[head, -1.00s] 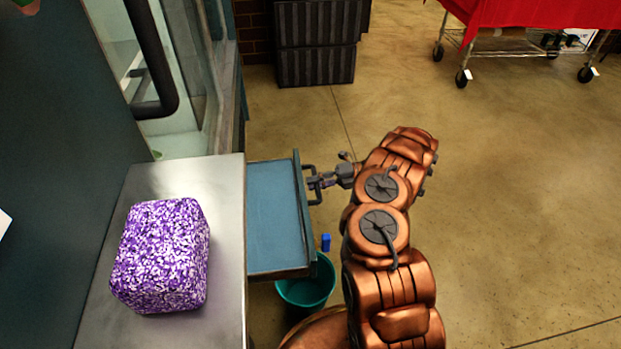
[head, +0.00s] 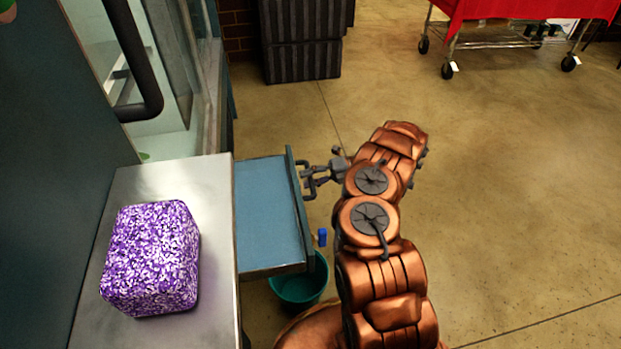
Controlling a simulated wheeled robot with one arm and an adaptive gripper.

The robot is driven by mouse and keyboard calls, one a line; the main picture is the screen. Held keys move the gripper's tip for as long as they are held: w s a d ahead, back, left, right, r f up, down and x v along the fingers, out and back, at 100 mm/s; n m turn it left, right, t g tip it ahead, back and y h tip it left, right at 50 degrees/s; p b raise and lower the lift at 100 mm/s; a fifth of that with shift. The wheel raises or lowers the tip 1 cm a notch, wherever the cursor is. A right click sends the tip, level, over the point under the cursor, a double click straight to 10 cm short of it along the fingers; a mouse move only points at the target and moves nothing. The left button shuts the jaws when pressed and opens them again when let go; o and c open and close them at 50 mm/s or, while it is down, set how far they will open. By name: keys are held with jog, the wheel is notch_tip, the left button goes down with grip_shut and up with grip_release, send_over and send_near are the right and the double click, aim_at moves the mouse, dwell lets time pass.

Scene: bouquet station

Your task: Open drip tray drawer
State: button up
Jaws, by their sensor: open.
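The drip tray drawer (head: 268,215) is a blue, shallow tray that stands pulled out to the right from under the steel counter. Its inside looks empty. A dark bar handle (head: 305,183) is on the far part of its front panel. A small blue knob (head: 322,237) shows beside the nearer part of the front. My gripper (head: 314,178) is open, with its dark fingers at the handle. Whether the fingers touch the handle is too small to tell.
A purple-and-white speckled block (head: 150,258) sits on the steel counter (head: 215,190). A teal bucket (head: 300,287) stands on the floor below the drawer's near corner. Dark crates (head: 302,45) and a red-draped wheeled cart (head: 500,12) stand farther back. The floor at right is clear.

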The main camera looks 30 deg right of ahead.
jog(key=v, duration=1.2)
dwell(0.5)
dwell(0.4)
